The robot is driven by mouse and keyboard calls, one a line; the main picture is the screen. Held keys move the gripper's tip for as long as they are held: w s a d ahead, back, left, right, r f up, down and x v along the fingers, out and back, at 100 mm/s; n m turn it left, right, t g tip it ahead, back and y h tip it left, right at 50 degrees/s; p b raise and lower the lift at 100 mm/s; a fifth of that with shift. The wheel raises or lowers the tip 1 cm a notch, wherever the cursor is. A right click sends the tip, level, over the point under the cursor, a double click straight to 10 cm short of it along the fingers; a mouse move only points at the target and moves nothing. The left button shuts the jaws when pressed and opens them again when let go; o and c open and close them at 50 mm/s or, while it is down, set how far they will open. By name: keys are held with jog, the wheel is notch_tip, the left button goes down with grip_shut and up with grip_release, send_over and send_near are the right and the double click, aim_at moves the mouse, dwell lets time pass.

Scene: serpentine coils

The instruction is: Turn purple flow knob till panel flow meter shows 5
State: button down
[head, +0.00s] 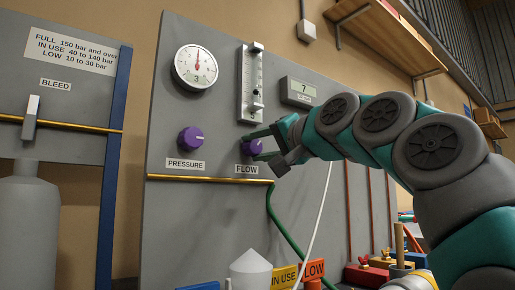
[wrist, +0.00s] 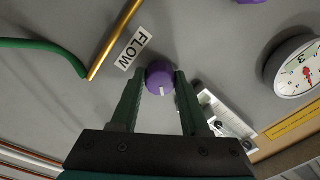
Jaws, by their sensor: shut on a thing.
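The purple flow knob (head: 250,147) is on the grey panel above its FLOW label (head: 246,169). In the wrist view the knob (wrist: 159,78) sits between the fingertips, with a white pointer line on its face. My gripper (head: 262,144) reaches in from the right and is shut on the knob; in the wrist view its green fingers (wrist: 160,85) touch the knob's two sides. The panel flow meter (head: 301,93) is a small display at the upper right of the panel and reads 7. A clear flow tube (head: 252,80) stands upright above the knob.
A second purple knob (head: 190,139), labelled PRESSURE, is to the left, below a round gauge (head: 196,67). A yellow pipe (head: 210,179) and a green hose (head: 283,225) run below the flow knob.

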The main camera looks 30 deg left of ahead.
jog(key=shift+f, duration=0.1)
jog(key=shift+c, duration=2)
grip_release()
jog(key=shift+d, duration=0.1)
jog(key=v, duration=0.7)
jog(key=shift+s+d+b, duration=0.15)
jog(key=shift+d+b, duration=0.1)
jog(key=shift+b, duration=0.1)
